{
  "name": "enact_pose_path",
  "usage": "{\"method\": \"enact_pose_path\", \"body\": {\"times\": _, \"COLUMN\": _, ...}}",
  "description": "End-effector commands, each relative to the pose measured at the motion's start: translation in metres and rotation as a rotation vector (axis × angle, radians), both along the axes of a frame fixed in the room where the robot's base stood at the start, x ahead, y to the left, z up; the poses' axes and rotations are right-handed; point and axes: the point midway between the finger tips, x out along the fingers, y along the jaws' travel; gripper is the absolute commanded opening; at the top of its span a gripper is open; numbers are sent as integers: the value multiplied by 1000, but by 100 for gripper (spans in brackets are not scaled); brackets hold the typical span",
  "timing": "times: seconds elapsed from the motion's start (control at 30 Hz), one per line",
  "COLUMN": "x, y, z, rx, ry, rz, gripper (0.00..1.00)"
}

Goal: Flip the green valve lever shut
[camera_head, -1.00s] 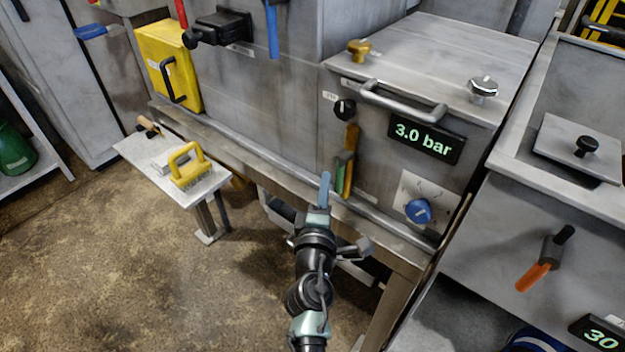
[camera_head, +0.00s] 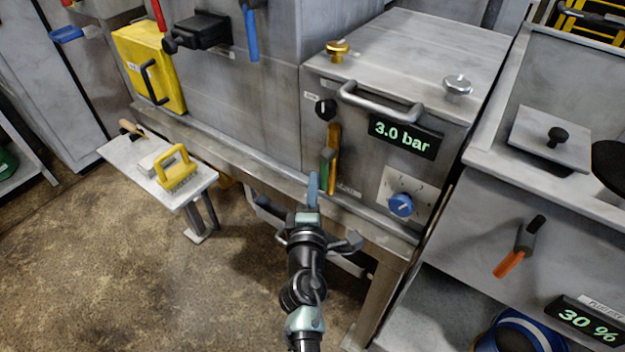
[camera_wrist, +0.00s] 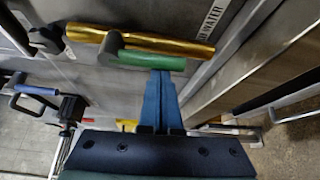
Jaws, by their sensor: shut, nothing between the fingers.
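The green valve lever (camera_head: 326,168) hangs down on the front of the grey machine box, just left of a longer gold-yellow bar (camera_head: 334,150). In the wrist view the green lever (camera_wrist: 150,61) lies alongside the gold bar (camera_wrist: 165,45), with a dark grey pivot at its left end. My gripper (camera_head: 313,177) has blue fingers, shut together and empty, just left of and below the green lever. In the wrist view my fingertips (camera_wrist: 161,74) come up against the lever's near edge; I cannot tell whether they touch it.
A black knob (camera_head: 326,109), a 3.0 bar display (camera_head: 404,137) and a blue dial (camera_head: 401,204) are on the same front. A grey handle (camera_head: 380,104) juts out above. A small bench (camera_head: 115,150) with a yellow-handled brush (camera_head: 176,168) stands left. An orange-handled lever (camera_head: 509,263) is right.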

Motion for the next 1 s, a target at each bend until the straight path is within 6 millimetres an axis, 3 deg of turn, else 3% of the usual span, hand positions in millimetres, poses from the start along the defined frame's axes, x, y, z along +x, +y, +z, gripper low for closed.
{"method": "enact_pose_path", "body": {"times": 0.63, "x": -5, "y": -8, "z": 4, "rx": -107, "ry": 81, "rz": -4, "gripper": 0}}
{"method": "enact_pose_path", "body": {"times": 1.0, "x": -13, "y": -21, "z": 13, "rx": -302, "ry": 224, "rz": -6, "gripper": 0}}
